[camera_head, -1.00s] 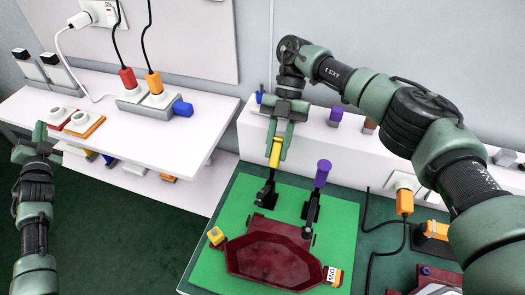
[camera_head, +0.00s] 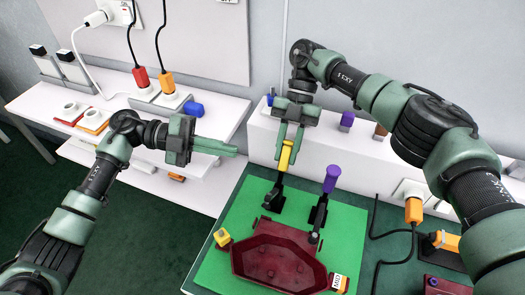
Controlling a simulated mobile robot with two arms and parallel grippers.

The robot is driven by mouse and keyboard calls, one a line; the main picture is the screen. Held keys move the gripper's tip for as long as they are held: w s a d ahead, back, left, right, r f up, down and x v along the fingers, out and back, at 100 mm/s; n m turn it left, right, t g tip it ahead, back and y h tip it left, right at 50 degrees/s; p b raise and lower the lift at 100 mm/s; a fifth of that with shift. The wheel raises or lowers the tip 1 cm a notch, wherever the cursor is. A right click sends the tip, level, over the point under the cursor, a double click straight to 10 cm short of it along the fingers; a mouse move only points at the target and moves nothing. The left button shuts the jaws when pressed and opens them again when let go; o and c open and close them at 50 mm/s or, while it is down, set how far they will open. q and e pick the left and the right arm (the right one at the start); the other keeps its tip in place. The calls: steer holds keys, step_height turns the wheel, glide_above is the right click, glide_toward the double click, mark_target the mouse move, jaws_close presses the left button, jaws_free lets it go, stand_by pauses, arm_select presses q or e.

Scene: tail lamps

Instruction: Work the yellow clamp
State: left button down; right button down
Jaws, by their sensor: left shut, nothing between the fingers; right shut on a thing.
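The yellow clamp (camera_head: 285,158) has an upright yellow handle on a black base at the back of the green board (camera_head: 222,270). My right gripper (camera_head: 289,146) is shut on the top of this handle from above. A purple-handled clamp (camera_head: 331,178) stands upright to its right. A dark red lamp-shaped part (camera_head: 278,262) lies on the board in front of both clamps. My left gripper (camera_head: 236,149) is shut and empty, pointing right, left of the yellow clamp and apart from it.
A yellow block (camera_head: 221,236) is at the lamp's left and an orange-and-white labelled block (camera_head: 339,282) at its right. A white shelf (camera_head: 110,88) with plugs and switches stands at the left. A white ledge (camera_head: 262,135) runs behind the board. A black cable lies to the right.

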arm_select(q)
steer(key=w+d+f, duration=0.1)
steer(key=d+f, duration=0.2)
steer(key=d, duration=0.8)
steer(key=shift+f, duration=0.35)
